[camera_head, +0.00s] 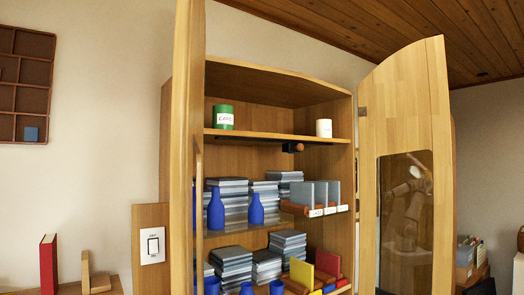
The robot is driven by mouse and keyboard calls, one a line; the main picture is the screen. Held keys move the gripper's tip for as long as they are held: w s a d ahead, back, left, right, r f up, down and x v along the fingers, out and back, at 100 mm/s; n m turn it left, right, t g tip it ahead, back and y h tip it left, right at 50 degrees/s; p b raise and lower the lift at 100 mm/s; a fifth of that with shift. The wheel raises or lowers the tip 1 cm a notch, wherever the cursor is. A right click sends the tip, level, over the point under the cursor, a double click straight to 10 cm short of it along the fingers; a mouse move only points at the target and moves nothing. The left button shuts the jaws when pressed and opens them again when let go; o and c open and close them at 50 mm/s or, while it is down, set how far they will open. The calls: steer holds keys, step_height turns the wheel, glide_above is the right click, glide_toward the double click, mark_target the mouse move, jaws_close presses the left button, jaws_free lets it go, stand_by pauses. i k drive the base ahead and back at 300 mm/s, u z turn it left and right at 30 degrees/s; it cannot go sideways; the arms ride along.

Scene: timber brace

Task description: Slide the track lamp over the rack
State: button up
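The track lamp appears to be the small black fixture (292,147) with an orange-brown end, under the upper shelf of the open cabinet. Below it and slightly to the right is a rack (300,209), orange-brown with upright grey pieces and white labels, on the middle shelf. The lamp sits left of the rack's middle, above its left part. A second rack with yellow and red upright pieces (326,263) stands on the lower shelf. My gripper is not in view. A pale, blurred shape like an arm shows only in the right door's dark glass.
Both cabinet doors stand open; the right door (405,110) has a glass pane and the left door (187,100) is edge-on. Blue bottles (216,210) and grey stacks (233,262) fill the shelves.

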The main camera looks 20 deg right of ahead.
mark_target(289, 148)
steer(key=u, duration=2.1)
steer(key=k, duration=1.2)
steer(key=z, duration=2.25)
steer(key=i, duration=1)
steer(key=z, duration=0.1)
